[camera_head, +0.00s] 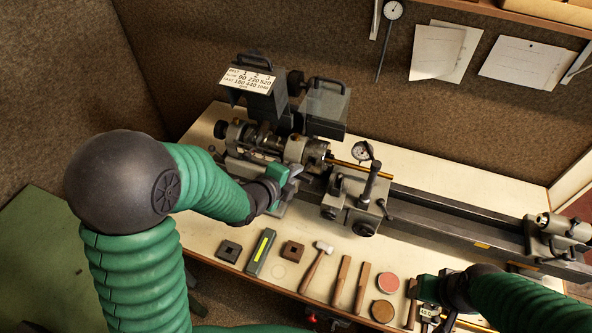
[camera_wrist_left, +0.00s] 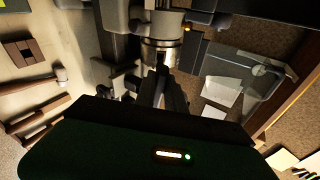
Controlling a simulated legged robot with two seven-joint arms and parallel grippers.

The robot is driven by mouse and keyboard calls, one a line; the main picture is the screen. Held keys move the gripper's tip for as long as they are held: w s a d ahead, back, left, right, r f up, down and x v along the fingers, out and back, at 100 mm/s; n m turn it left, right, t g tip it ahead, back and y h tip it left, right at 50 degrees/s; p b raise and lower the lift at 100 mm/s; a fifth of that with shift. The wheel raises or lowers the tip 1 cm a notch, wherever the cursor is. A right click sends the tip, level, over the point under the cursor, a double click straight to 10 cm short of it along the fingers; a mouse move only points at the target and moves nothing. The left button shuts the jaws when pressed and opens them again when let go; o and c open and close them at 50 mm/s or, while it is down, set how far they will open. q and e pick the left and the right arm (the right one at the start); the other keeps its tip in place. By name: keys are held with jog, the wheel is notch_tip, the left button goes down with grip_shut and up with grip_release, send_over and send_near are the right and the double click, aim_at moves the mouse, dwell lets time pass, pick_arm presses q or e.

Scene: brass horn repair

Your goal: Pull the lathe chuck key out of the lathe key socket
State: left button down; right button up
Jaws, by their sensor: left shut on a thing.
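The lathe chuck (camera_head: 316,152) is the round metal part on the headstock at the back centre of the bench. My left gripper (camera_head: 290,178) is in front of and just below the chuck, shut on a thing. In the left wrist view the closed fingers (camera_wrist_left: 161,88) point at the chuck (camera_wrist_left: 160,48). A small dark piece, seemingly the lathe chuck key (camera_wrist_left: 160,62), shows at the fingertips against the chuck. Most of it is hidden by the fingers, and I cannot tell how deep it sits in the socket. My right gripper (camera_head: 430,292) is low over the bench's front right; its jaws are unclear.
A carriage with a tool post (camera_head: 355,205) and a dial gauge (camera_head: 362,151) stand right of the chuck. The tailstock (camera_head: 558,232) is at far right. A mallet (camera_head: 317,268), wooden bars, blocks and round tins lie along the front. A clear guard (camera_head: 326,102) stands behind.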

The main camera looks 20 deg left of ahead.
pick_arm(q)
jog(key=shift+s+r, duration=0.1)
jog(key=shift+r, duration=0.05)
jog(key=s+r+b, duration=0.5)
dwell(1.1)
